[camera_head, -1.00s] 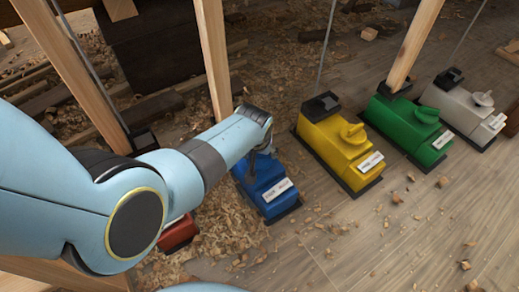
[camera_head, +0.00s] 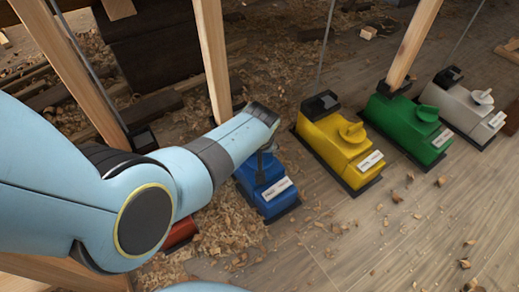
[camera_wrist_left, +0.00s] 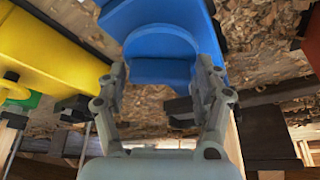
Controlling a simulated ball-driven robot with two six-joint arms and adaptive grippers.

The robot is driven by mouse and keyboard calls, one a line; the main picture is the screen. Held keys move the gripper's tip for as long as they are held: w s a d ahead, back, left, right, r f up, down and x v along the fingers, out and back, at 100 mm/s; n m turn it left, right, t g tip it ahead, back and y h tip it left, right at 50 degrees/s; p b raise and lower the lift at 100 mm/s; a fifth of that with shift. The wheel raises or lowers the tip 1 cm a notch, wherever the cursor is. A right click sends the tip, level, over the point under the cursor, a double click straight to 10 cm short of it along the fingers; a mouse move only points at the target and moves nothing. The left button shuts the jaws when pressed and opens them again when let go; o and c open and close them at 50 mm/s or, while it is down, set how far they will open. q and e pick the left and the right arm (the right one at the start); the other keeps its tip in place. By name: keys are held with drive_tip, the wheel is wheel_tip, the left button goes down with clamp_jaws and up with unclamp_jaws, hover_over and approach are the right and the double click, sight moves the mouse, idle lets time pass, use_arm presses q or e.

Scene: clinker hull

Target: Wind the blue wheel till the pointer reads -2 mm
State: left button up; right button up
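The blue jack (camera_head: 262,187) stands on the floor in the head view, with a white label plate (camera_head: 277,189) on its sloped front. Any pointer reading there is too small to make out. My left gripper (camera_head: 262,155) reaches down over the jack's top, its fingers mostly hidden by my wrist. In the left wrist view, the rounded blue wheel (camera_wrist_left: 162,42) lies between the fingertips of my left gripper (camera_wrist_left: 160,72). The fingers are spread, one on each side of the wheel; a firm hold does not show. My right gripper is not in view.
A yellow jack (camera_head: 340,148), a green jack (camera_head: 408,125) and a grey jack (camera_head: 466,108) stand to the right. A red jack (camera_head: 180,232) is partly hidden by my left arm. Wooden props (camera_head: 212,60) rise behind. Wood shavings surround the blue jack; the floor at front right is mostly open.

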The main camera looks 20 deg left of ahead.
use_arm(q)
drive_tip(key=shift+o, duration=1.2)
drive_tip(key=shift+a, duration=0.1)
